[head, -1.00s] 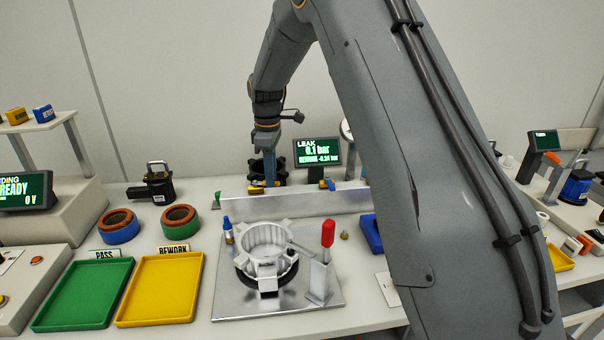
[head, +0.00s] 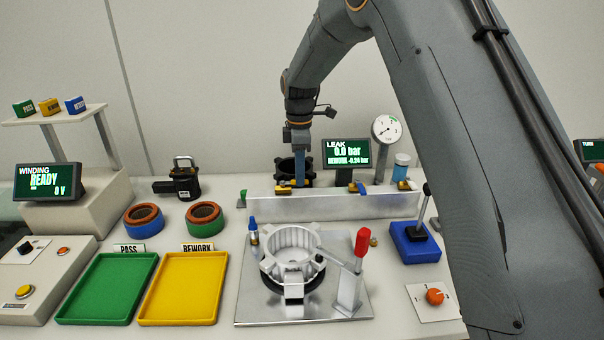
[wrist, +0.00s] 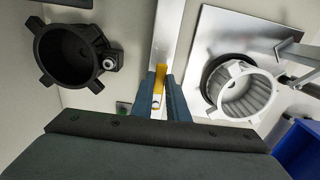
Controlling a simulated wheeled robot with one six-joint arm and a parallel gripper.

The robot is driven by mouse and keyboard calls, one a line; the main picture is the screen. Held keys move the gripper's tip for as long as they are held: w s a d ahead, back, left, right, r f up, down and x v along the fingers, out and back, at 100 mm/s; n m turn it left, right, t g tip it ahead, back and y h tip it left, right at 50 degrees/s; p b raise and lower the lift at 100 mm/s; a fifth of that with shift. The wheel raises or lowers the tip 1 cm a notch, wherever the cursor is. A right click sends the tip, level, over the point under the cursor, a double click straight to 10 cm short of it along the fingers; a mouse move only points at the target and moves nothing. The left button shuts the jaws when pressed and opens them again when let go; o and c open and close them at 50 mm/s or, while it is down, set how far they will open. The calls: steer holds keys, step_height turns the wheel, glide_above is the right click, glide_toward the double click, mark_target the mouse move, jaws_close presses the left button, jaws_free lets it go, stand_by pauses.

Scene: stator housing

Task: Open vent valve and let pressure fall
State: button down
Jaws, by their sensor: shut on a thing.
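The vent valve is taken to be the yellow-handled valve (head: 285,188) at the left end of the silver manifold rail; no label on it is legible. My gripper (head: 298,180) points down over the rail and is shut on that handle. In the wrist view the yellow handle (wrist: 159,76) lies between the two blue-grey fingers and runs along the rail; the valve body is mostly hidden. The leak display (head: 347,153) reads "LEAK 0.0 bar" and "REWORK -0.24 bar". A round dial gauge (head: 387,130) stands right of it.
A white stator housing (head: 291,248) sits on the metal plate (head: 250,308) in front of the rail, beside a red-handled clamp (head: 361,242). A black housing (wrist: 68,55) stands behind the rail. More valves, including a yellow one (head: 403,185), sit farther right along it.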

steer(key=c, duration=1.7)
jaws_free()
steer(key=shift+r+b, duration=1.15)
steer(key=shift+r, duration=2.85)
